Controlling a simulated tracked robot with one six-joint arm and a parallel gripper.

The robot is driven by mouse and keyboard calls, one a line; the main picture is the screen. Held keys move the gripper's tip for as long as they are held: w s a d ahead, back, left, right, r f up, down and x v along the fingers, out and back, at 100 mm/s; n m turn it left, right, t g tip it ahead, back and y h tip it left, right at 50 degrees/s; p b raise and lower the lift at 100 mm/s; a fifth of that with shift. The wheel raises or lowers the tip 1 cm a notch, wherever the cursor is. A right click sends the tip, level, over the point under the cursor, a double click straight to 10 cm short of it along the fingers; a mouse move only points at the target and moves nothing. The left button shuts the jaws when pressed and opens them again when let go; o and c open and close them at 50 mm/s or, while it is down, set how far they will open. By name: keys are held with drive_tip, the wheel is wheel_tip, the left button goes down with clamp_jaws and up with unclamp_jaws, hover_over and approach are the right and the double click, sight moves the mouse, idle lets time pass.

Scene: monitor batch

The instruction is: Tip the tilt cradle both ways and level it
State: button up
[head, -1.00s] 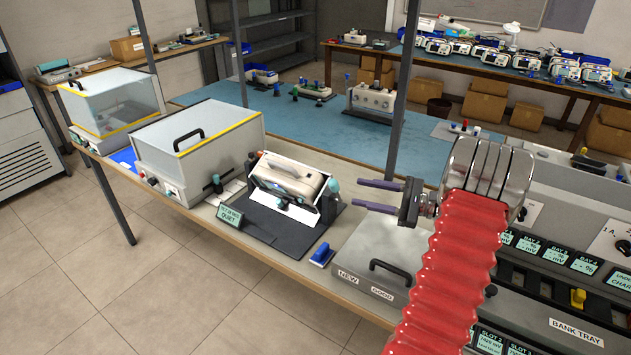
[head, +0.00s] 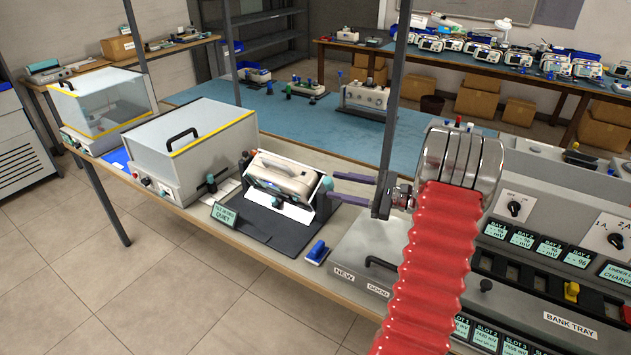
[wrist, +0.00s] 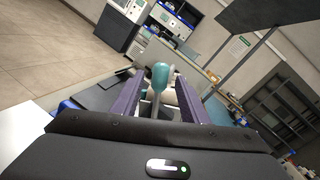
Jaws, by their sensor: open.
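The tilt cradle (head: 292,209) is a white frame on a dark base, holding a cream monitor (head: 282,174). It leans, with the monitor's face turned up and toward the front. A teal knob (head: 327,184) sits at its right end. My gripper (head: 332,186) is open, its two purple fingers pointing left at this knob. In the wrist view the teal knob (wrist: 159,76) shows between the fingers of my gripper (wrist: 160,82), with no clear contact. The cradle body behind the knob is mostly hidden there.
A small display (head: 225,214) reading QUIET stands in front of the cradle. A grey lidded box (head: 180,145) is to its left. A blue item (head: 316,252) and a grey handled case (head: 352,246) lie to the right. A grey post (head: 392,100) rises behind my gripper.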

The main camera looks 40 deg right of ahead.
drive_tip(key=x, duration=0.7)
drive_tip(key=shift+w+a, duration=0.25)
drive_tip(key=shift+w, duration=0.1)
clamp_jaws()
